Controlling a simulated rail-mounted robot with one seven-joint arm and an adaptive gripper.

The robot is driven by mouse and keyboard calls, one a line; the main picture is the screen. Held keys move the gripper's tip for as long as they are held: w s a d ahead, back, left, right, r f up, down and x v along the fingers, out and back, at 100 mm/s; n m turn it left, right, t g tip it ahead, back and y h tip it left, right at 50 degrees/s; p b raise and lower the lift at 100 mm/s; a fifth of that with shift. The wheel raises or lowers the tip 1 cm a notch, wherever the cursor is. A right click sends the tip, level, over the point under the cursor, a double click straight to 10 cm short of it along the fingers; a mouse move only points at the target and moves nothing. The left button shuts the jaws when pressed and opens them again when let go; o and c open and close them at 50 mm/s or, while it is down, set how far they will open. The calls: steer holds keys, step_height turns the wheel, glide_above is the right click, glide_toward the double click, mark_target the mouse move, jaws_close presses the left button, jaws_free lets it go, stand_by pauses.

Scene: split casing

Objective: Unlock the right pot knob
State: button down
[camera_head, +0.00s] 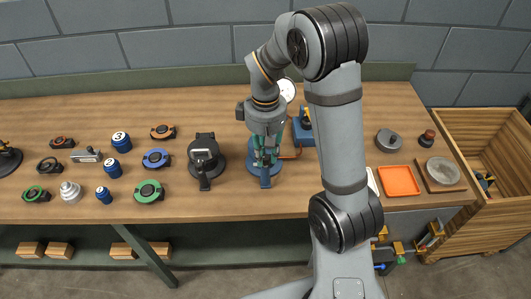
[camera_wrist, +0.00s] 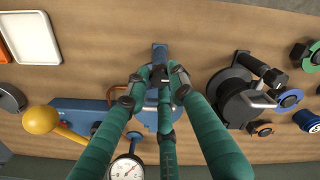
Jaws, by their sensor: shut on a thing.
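My gripper (camera_head: 266,158) points down over the blue pot (camera_head: 252,168), which stands on the bench right of the black pot (camera_head: 205,165). In the wrist view my green fingers (camera_wrist: 161,82) are closed together on a small dark knob on top of the blue pot (camera_wrist: 145,118). The fingers hide most of the knob, so its turn angle cannot be told. A blue tab (camera_wrist: 159,54) sticks out past the fingertips. The black pot also shows in the wrist view (camera_wrist: 240,103), apart from my fingers.
A copper pipe (camera_head: 292,154) and a blue block (camera_head: 303,132) stand close to the right of the blue pot. A gauge (camera_wrist: 127,168) and a yellow ball lever (camera_wrist: 42,120) are near my fingers. An orange tray (camera_head: 399,181) lies right; several knobs and weights stand left.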

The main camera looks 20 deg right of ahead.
mark_target(266, 157)
stand_by(0.3)
steer(key=c, duration=1.5)
jaws_free()
step_height(266, 157, up, 12)
step_height(266, 157, down, 12)
steer(key=shift+f, duration=0.1)
